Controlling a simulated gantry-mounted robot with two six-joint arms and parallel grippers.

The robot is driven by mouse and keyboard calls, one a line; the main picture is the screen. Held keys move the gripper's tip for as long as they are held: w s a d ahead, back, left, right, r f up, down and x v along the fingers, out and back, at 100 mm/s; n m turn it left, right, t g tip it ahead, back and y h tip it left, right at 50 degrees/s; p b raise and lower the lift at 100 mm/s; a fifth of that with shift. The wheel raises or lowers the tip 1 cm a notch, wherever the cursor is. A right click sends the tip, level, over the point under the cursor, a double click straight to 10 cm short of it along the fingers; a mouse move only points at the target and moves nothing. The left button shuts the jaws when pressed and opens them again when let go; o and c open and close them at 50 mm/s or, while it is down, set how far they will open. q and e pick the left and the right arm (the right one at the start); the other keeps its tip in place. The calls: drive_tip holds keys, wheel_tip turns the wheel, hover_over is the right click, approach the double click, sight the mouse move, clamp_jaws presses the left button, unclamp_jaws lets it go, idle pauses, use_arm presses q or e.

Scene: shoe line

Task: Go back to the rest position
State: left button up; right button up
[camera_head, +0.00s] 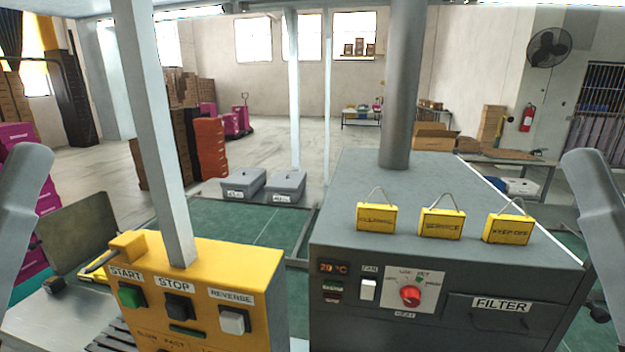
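Parts of my two arms show at the left and right edges of the head view as grey links. Neither gripper is in the picture, so what they hold is hidden. In front of me stands a yellow control box (222,268) with a green START button (130,296), a black STOP button (178,307) and a white REVERSE button (234,320). To its right is a grey machine (345,235) with a red knob (410,296), a white FAN switch (368,289) and a FILTER drawer (500,318).
Three yellow hanging signs (442,224) stand on the grey machine's top. A grey post (158,130) rises by the yellow box, and a thick pipe (402,90) rises from the machine. Two grey lidded boxes (285,184) sit behind. Open floor (270,145) lies farther back.

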use_arm(q)
wheel_tip(320, 180, up, 34)
drive_tip(key=n+p, duration=0.2)
drive_tip(key=p, duration=3.3)
drive_tip(key=shift+w+a+r, duration=0.15)
drive_tip(key=shift+w+r, duration=0.1)
